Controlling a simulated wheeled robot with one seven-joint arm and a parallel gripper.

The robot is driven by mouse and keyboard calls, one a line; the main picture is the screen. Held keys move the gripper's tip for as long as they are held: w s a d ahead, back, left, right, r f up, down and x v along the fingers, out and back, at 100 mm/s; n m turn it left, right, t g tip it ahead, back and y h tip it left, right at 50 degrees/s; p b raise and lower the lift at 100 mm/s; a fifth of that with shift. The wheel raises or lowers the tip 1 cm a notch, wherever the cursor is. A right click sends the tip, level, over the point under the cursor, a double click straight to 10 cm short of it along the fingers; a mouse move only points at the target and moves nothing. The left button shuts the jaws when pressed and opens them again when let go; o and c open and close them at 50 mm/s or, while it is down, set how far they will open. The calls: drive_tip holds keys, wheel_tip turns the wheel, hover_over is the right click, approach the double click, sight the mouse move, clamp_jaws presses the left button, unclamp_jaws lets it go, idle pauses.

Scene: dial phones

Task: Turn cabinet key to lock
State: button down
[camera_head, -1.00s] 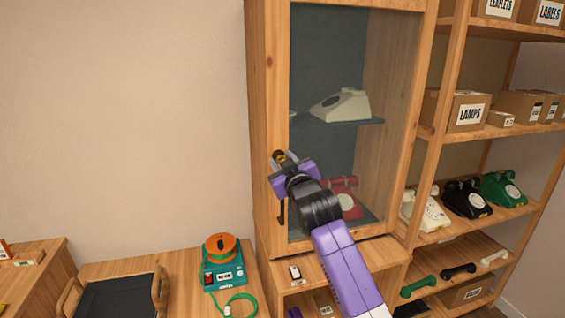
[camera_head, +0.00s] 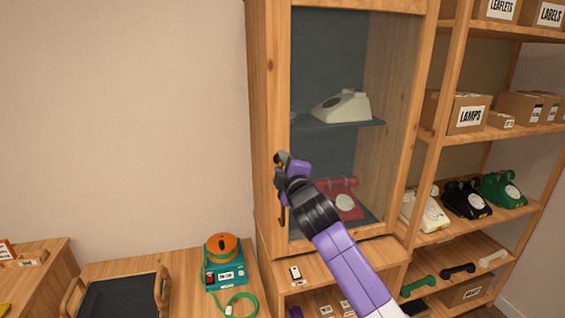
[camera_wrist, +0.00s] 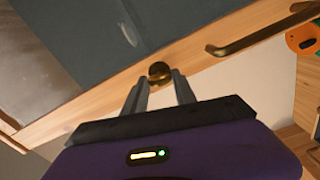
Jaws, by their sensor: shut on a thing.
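The tall wooden display cabinet (camera_head: 263,110) stands with its glazed door closed. A round brass lock piece (camera_wrist: 160,71) sits on the door's frame, and it shows small in the head view (camera_head: 282,157). My gripper (camera_wrist: 161,84) is at this lock, with one finger on each side, shut on the key. The key's bow is mostly hidden between the fingers, so its exact angle cannot be told. The brass door handle (camera_wrist: 262,34) is beside the lock in the wrist view; in the head view it hangs just below my gripper, partly covered.
A cream phone (camera_head: 342,106) and a red phone (camera_head: 345,203) are inside the cabinet. Open shelves with phones and boxes stand at right. An orange cable reel on a teal base (camera_head: 223,262) and a dark tray (camera_head: 118,297) are lower left. The wall side is clear.

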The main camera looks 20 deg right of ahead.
drive_tip(key=shift+n+p, duration=0.4)
drive_tip(key=shift+n, duration=1)
drive_tip(key=shift+f, duration=0.1)
drive_tip(key=c, duration=1)
unclamp_jaws()
drive_tip(key=s+b, duration=0.1)
drive_tip(key=s, duration=0.6)
drive_tip(key=shift+s, duration=0.4)
